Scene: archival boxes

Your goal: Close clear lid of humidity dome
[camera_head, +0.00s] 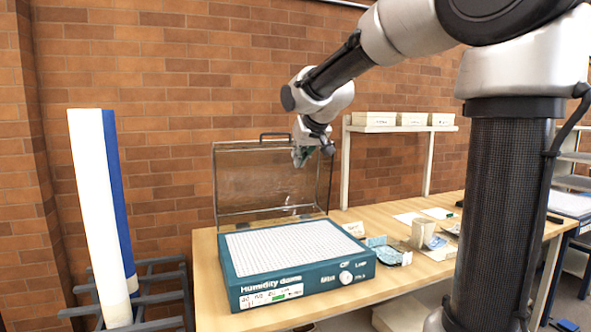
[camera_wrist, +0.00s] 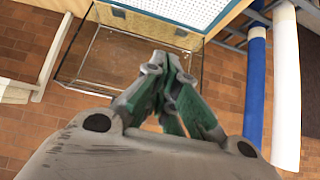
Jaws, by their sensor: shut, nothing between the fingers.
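The humidity dome (camera_head: 300,278) is a teal box with a white perforated top, standing on the wooden table. Its clear lid (camera_head: 255,182) is hinged at the back and stands open, close to upright, with a dark frame and a dark handle on its top edge. The lid also shows in the wrist view (camera_wrist: 100,65), beyond my gripper. My gripper (camera_head: 302,157) is near the lid's upper right part, by the top edge; I cannot tell whether it touches. In the wrist view its fingers (camera_wrist: 172,62) are together and empty.
A white shelf (camera_head: 400,128) with several boxes stands behind the table (camera_head: 400,284). White and blue rolls (camera_head: 100,215) stand in a rack at the left. The brick wall is close behind the lid.

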